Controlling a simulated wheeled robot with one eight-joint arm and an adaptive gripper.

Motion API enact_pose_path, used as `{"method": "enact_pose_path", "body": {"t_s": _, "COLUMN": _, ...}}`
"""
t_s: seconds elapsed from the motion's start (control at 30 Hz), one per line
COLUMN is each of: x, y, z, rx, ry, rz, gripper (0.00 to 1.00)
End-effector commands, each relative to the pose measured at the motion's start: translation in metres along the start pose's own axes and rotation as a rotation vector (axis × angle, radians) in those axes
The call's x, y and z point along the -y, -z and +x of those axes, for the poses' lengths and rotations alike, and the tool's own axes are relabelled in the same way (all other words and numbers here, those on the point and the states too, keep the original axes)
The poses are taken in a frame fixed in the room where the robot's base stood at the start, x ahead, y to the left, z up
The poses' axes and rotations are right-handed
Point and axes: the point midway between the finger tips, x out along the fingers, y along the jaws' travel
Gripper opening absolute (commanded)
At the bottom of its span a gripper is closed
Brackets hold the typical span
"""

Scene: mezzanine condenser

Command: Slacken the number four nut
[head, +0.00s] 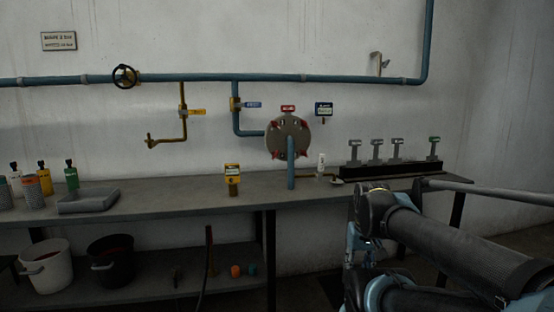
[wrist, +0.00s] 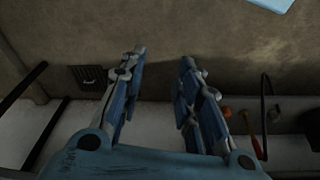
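A round grey condenser end cover (head: 288,137) with several red nuts around its rim stands over the bench, a blue pipe rising in front of it. The nut numbers are too small to read, so I cannot tell which is number four. A black rack (head: 391,167) at the bench's right holds several upright grey T-shaped tools, one with a green top (head: 434,140). My gripper (wrist: 162,56) is open and empty in the wrist view, its blue fingers apart above the floor. It is away from the cover and the rack.
The grey bench (head: 150,197) spans the wall. A grey tray (head: 88,200) and several bottles stand at its left. A white bucket (head: 46,268) and black bucket (head: 110,262) sit below. My arm fills the lower right.

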Motion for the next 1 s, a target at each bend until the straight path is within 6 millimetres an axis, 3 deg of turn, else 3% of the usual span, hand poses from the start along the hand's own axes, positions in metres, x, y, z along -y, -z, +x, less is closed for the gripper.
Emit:
{"method": "enact_pose_path", "body": {"t_s": 0.07, "x": 0.005, "y": 0.008, "z": -0.003, "rx": -0.024, "ry": 0.015, "rz": -0.005, "gripper": 0.31}}
{"method": "enact_pose_path", "body": {"t_s": 0.17, "x": 0.015, "y": 0.038, "z": -0.013, "rx": -0.083, "ry": 0.054, "rz": -0.017, "gripper": 0.31}}
{"method": "enact_pose_path", "body": {"t_s": 0.8, "x": 0.149, "y": 0.339, "z": -0.139, "rx": -0.691, "ry": 0.460, "rz": 0.047, "gripper": 0.31}}
{"method": "enact_pose_path", "body": {"t_s": 1.0, "x": 0.176, "y": 0.401, "z": -0.167, "rx": -0.820, "ry": 0.546, "rz": 0.107, "gripper": 0.31}}
